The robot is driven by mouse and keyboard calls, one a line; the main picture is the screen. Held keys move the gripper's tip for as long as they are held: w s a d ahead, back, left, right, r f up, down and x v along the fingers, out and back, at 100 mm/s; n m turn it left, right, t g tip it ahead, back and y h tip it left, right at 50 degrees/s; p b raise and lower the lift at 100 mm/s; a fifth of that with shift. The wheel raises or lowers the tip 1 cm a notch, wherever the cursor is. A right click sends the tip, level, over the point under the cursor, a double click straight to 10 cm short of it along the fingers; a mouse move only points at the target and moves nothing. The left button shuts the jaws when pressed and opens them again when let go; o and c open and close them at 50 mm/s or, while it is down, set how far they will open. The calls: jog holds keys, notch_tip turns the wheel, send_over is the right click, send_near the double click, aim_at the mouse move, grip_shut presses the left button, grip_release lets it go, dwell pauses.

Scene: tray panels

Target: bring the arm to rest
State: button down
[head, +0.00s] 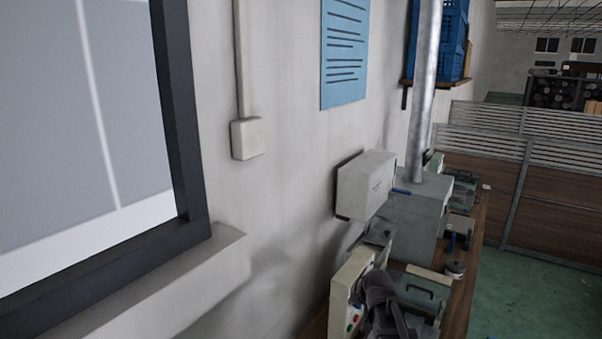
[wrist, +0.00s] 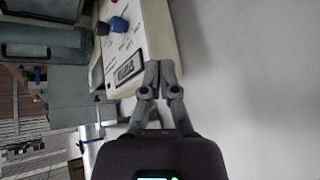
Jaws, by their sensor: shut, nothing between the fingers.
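My gripper (wrist: 158,68) is shut with nothing between its fingers. In the wrist view its fingertips overlap the lower edge of a beige control panel (wrist: 146,36), close to a dark display. I cannot tell whether they touch it. The panel carries a blue knob (wrist: 120,25) and a dark knob (wrist: 102,28). In the head view the dark end of my arm shows at the bottom, in front of the panel (head: 346,290) and hiding part of it.
A grey-green tray (head: 418,297) lies on the wooden bench (head: 461,300) right of the panel. A grey cabinet with a metal pipe (head: 425,90) stands behind. A white box (head: 366,185) juts from the wall. Green floor (head: 530,310) is open at right.

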jog(key=s+d+f+g+h, duration=0.1)
jog(key=s+f+g, duration=0.15)
jog(key=s, duration=0.55)
jog(key=s+f+g+h, duration=0.1)
jog(key=s+g, duration=0.2)
jog(key=s, duration=0.6)
notch_tip(320, 180, down, 11)
jog(key=s+g+b, duration=0.1)
jog(key=s+b, duration=0.1)
jog(key=b, duration=0.9)
jog(key=shift+s+d+m, duration=0.15)
jog(key=shift+s+m, duration=0.15)
jog(key=shift+s, duration=0.1)
jog(key=shift+s+f, duration=0.1)
jog(key=shift+s, duration=0.05)
